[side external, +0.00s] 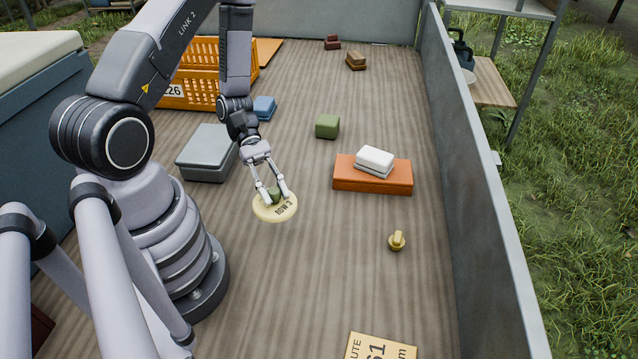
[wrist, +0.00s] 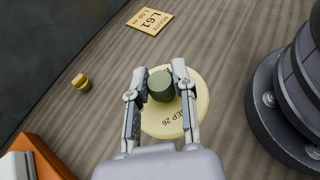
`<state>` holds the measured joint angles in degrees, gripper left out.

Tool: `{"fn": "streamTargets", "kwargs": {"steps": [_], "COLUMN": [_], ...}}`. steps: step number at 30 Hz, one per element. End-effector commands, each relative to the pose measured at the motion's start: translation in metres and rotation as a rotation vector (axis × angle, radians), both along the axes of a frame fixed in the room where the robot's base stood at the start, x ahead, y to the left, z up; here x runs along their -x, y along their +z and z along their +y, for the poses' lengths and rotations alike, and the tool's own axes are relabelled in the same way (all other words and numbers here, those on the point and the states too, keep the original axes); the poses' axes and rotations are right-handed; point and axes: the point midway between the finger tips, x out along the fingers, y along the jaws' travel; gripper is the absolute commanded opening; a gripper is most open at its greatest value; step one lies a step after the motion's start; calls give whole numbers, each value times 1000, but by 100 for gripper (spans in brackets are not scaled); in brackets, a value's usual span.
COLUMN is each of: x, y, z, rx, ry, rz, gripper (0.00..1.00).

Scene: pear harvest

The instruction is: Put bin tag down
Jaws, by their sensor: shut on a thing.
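The bin tag (side external: 275,207) is a round, pale yellow disc with dark lettering and a green knob (wrist: 161,85) standing on its face. My gripper (side external: 275,198) is shut on the green knob, with one finger on each side of it. In the wrist view the disc (wrist: 187,119) lies beneath the fingertips and extends past them. The disc looks level and close to the wooden floor; I cannot tell whether it touches it. Part of the lettering is hidden by the fingers.
An orange block (side external: 372,178) bearing white and grey pieces is to the right. A small brass knob (side external: 397,241) and a route card (side external: 380,347) lie nearer. A grey box (side external: 207,153), green cube (side external: 327,126) and orange crate (side external: 190,95) are behind. A side wall (side external: 490,200) bounds the right.

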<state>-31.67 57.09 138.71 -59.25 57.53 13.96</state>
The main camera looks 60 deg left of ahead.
Motion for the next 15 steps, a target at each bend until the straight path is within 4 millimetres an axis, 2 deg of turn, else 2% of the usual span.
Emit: {"fn": "streamTargets", "kwargs": {"steps": [1,3,6,8,11,15], "x": [16,35,54,58,52,22], "y": [5,10,15,16,11,-4], "z": [-14,-25,-35,-39,-46,-62], "rx": [4,8,16,19,20,20], "ry": [-78,-164,-248,-279,-301,-303], "rz": [1,-2,-6,-8,-10,-13], "gripper": [0,0,0,0,0,0]}}
